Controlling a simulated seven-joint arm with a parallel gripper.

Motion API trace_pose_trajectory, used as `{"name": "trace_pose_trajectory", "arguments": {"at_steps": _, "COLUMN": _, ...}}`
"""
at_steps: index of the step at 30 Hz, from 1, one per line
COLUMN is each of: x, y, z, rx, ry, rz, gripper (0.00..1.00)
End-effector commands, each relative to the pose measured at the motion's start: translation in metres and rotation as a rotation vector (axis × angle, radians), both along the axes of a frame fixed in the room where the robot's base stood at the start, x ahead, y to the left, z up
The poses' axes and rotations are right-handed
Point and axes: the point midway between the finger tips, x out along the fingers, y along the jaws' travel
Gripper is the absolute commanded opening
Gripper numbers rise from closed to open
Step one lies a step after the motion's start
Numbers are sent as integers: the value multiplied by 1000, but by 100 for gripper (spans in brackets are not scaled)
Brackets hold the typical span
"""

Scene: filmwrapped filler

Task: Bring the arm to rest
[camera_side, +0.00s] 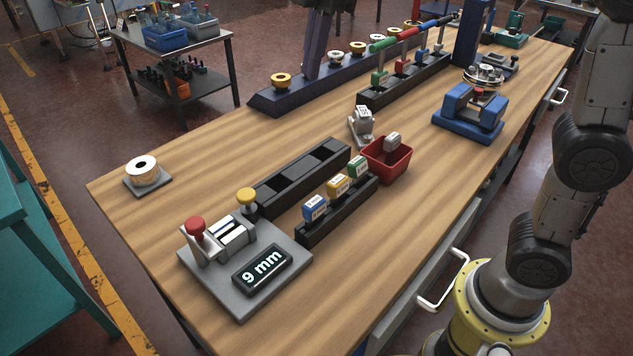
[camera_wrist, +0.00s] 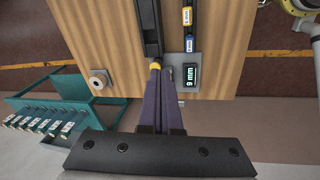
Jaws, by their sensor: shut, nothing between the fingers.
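My gripper (camera_wrist: 161,76) shows in the wrist view with its two dark fingers together and nothing between them. It points down above the near end of the wooden bench, beside the grey fixture with the "9 mm" display (camera_wrist: 190,76). The yellow knob (camera_wrist: 155,66) shows just past the fingertips; part of the fixture is hidden by the fingers.
Near the fixture are a black tray (camera_side: 300,178), a rack with blue, yellow and green labelled blocks (camera_side: 338,187), a red bin (camera_side: 388,163) and a white roll (camera_side: 142,170). A blue device (camera_side: 470,115) stands farther back. A teal rack (camera_wrist: 40,98) is beside the bench.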

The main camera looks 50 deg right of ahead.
Motion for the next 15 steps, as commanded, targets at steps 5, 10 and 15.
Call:
{"name": "trace_pose_trajectory", "arguments": {"at_steps": 5, "x": -63, "y": -42, "z": 6, "rx": 48, "ry": -76, "rz": -211, "gripper": 0}}
{"name": "trace_pose_trajectory", "arguments": {"at_steps": 10, "x": -121, "y": -70, "z": -13, "rx": 111, "ry": -140, "rz": -453, "gripper": 0}}
{"name": "trace_pose_trajectory", "arguments": {"at_steps": 15, "x": -175, "y": -88, "z": -55, "rx": 197, "ry": -197, "rz": -732, "gripper": 0}}
